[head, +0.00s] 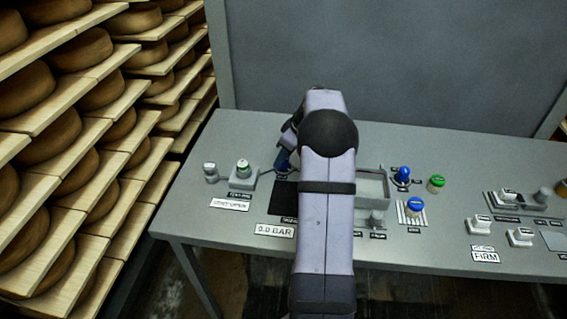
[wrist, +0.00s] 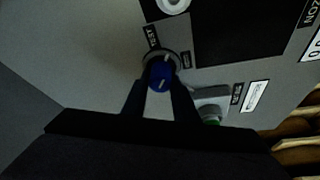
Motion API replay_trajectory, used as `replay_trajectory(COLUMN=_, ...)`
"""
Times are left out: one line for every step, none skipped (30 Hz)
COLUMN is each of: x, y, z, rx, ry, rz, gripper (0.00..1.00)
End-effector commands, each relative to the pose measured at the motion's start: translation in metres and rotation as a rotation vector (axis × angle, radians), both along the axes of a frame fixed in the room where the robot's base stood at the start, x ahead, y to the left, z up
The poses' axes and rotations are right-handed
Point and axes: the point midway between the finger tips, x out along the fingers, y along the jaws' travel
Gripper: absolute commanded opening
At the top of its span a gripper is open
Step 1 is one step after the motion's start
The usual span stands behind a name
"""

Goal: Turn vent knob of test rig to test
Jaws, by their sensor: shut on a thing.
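The blue vent knob (wrist: 160,75) sits in a grey round collar in the wrist view, with a small pale mark on it. A dark label reading TEST (wrist: 152,37) is beside it, and a second small label (wrist: 187,60), too small to read surely, is on its other side. My gripper (wrist: 159,88) is shut on the knob, one dark finger on each side. In the head view the blue knob (head: 283,159) shows at the left of my wrist, and my arm hides part of the rig around it.
A dark square panel (head: 284,198) and a 0.0 BAR display (head: 274,230) lie in front. A green-topped fitting (head: 243,167) stands close at left. A tray (head: 372,203), blue-topped parts (head: 403,175) and white blocks (head: 520,236) are at right. Cheese shelves (head: 130,146) border the bench's left.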

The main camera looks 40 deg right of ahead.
Motion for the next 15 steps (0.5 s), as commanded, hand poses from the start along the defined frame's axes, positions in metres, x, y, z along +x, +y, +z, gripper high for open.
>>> replay_trajectory(x=0.0003, y=-0.0010, z=-0.0013, rx=-0.001, ry=0.000, rz=0.046, gripper=0.04)
replay_trajectory(x=-0.0001, y=-0.0006, z=-0.0014, rx=0.000, ry=0.001, rz=0.074, gripper=0.04)
replay_trajectory(x=0.0000, y=-0.0006, z=-0.0007, rx=-0.001, ry=0.001, rz=0.113, gripper=0.04)
replay_trajectory(x=0.0001, y=-0.0008, z=-0.0003, rx=0.000, ry=0.001, rz=0.141, gripper=0.04)
replay_trajectory(x=-0.0002, y=-0.0006, z=-0.0004, rx=0.001, ry=0.002, rz=0.168, gripper=0.04)
replay_trajectory(x=-0.0001, y=-0.0008, z=0.0004, rx=0.000, ry=0.001, rz=0.206, gripper=0.04)
replay_trajectory(x=-0.0002, y=-0.0006, z=0.0005, rx=-0.001, ry=0.002, rz=0.234, gripper=0.04)
replay_trajectory(x=-0.0003, y=-0.0006, z=0.0007, rx=0.000, ry=0.002, rz=0.261, gripper=0.04)
replay_trajectory(x=-0.0002, y=-0.0007, z=0.0012, rx=0.000, ry=0.001, rz=0.297, gripper=0.04)
replay_trajectory(x=-0.0005, y=-0.0003, z=0.0011, rx=0.001, ry=0.002, rz=0.322, gripper=0.04)
replay_trajectory(x=-0.0002, y=-0.0006, z=0.0015, rx=-0.001, ry=0.002, rz=0.347, gripper=0.04)
replay_trajectory(x=-0.0005, y=-0.0003, z=0.0016, rx=0.000, ry=0.002, rz=0.379, gripper=0.04)
replay_trajectory(x=-0.0004, y=-0.0004, z=0.0015, rx=0.000, ry=0.002, rz=0.402, gripper=0.04)
replay_trajectory(x=-0.0006, y=-0.0002, z=0.0018, rx=0.000, ry=0.002, rz=0.424, gripper=0.04)
replay_trajectory(x=-0.0005, y=-0.0003, z=0.0016, rx=0.000, ry=0.002, rz=0.452, gripper=0.04)
